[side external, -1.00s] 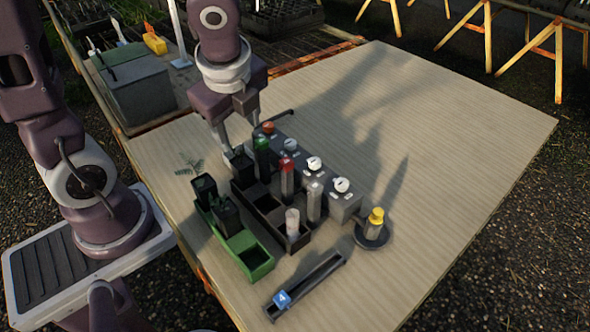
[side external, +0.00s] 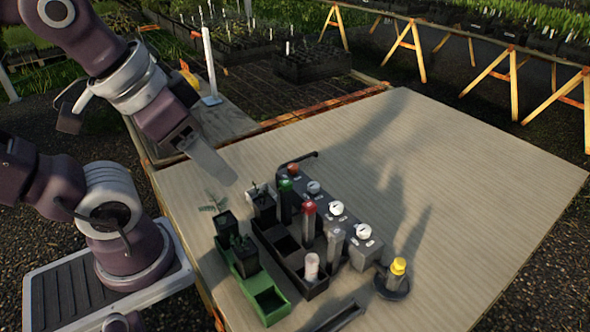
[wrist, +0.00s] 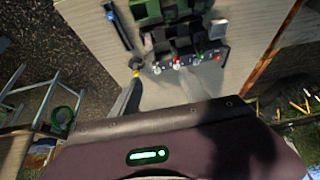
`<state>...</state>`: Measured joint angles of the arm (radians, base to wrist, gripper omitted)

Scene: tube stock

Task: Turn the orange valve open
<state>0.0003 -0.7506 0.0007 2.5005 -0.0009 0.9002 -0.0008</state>
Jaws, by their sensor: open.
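The orange valve (side external: 293,168) is a small round knob on the far end of a row of grey boxes on the table. A dark lever or pipe sticks out behind it. In the wrist view an orange-red spot at the right end of the row (wrist: 217,56) looks like this valve. My gripper (side external: 229,180) is open and empty, tilted, in the air to the left of the valve and apart from it. In the side view its fingers overlap, so the gap does not show. Both fingers (wrist: 165,82) show in the wrist view.
White-dialled boxes (side external: 336,209) continue the row towards a yellow-topped post (side external: 398,267). A black tray (side external: 316,289) with red-, green- and white-topped tubes stands in front. A green tray (side external: 270,306) holds potted plants. The table's right side (side external: 480,190) is clear.

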